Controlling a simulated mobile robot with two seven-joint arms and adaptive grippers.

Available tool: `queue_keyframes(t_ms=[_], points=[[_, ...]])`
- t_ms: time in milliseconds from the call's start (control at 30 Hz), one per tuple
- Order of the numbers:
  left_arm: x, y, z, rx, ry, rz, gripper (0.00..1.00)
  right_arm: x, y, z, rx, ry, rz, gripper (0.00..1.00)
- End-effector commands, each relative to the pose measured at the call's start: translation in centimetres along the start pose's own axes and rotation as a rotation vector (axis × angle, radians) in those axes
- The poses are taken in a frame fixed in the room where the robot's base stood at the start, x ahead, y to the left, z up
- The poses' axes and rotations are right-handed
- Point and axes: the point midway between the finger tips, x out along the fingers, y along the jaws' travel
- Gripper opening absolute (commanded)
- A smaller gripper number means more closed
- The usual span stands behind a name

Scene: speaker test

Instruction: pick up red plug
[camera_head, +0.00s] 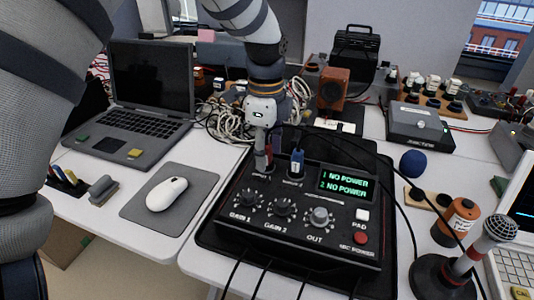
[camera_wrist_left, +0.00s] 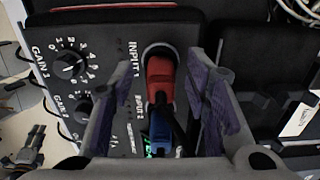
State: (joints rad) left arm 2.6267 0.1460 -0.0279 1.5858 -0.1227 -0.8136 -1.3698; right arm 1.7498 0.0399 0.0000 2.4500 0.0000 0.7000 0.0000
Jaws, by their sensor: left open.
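The red plug (camera_wrist_left: 160,80) sits upright in the INPUT 1 socket of the black mixer box (camera_head: 235,228). In the head view the red plug (camera_head: 269,152) is partly hidden by my left gripper (camera_head: 263,158). The left gripper comes down from above and is open. In the left wrist view its two fingers (camera_wrist_left: 158,92) stand on either side of the red plug, with a visible gap on each side. A blue plug (camera_head: 297,160) sits in INPUT 2 close beside it. My right gripper is not in view.
The mixer display (camera_head: 343,184) reads NO POWER on both lines. Cables run around and over the box. A mouse (camera_head: 167,193) on a grey pad and a laptop (camera_head: 147,90) are to the left. A microphone (camera_head: 499,228) on a stand is to the right. Tangled cables (camera_head: 222,118) lie behind.

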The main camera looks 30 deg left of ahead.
Motion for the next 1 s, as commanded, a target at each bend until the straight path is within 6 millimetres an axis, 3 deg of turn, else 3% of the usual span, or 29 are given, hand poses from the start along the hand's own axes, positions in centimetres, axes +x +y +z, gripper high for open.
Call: queue_keyframes(t_ms=[167, 367, 767, 933, 1000], points=[[-0.1, 0.0, 0.0, 0.0, 0.001, -0.003, 0.43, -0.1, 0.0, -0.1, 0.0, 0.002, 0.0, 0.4], [-0.1, 0.0, 0.0, 0.0, 0.001, -0.003, 0.0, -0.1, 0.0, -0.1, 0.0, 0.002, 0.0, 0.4], [-0.7, -0.1, 0.0, 0.0, 0.002, -0.005, 0.0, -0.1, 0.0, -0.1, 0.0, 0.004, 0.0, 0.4], [-3.5, -0.1, 0.0, 0.0, 0.003, -0.008, 0.0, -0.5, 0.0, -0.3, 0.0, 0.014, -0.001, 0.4], [-5.5, 1.2, -0.6, 0.002, 0.004, -0.013, 0.0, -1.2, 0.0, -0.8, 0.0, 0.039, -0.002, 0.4]])
